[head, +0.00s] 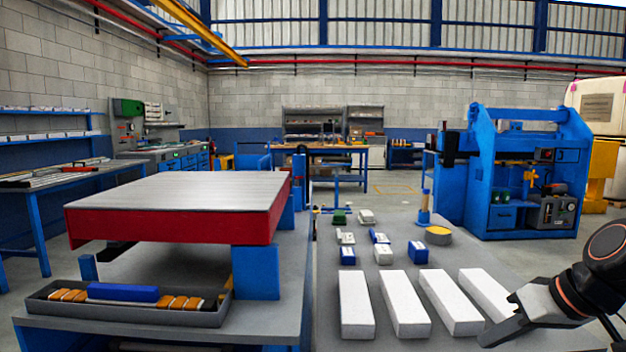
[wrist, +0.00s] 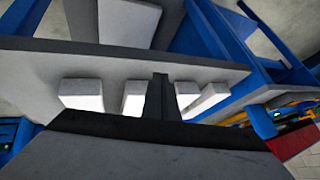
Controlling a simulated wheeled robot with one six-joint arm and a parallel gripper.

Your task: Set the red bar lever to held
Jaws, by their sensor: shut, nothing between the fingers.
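My gripper (head: 492,336) is at the lower right of the head view, low over the right end of the row of white blocks. In the wrist view its dark fingers (wrist: 160,96) are together with nothing between them. A wide slab with a red front face (head: 165,226) and a grey top stands on blue supports at the left, well away from my gripper. A red surface (wrist: 293,140) also shows at the right edge of the wrist view. I cannot make out a separate red bar lever or its setting in either view.
Several long white blocks (head: 404,303) lie on the grey bench (head: 330,250), with small blue and white parts behind. A dark tray (head: 205,318) of orange and blue pieces sits at the front left. A blue machine (head: 535,165) stands behind at the right.

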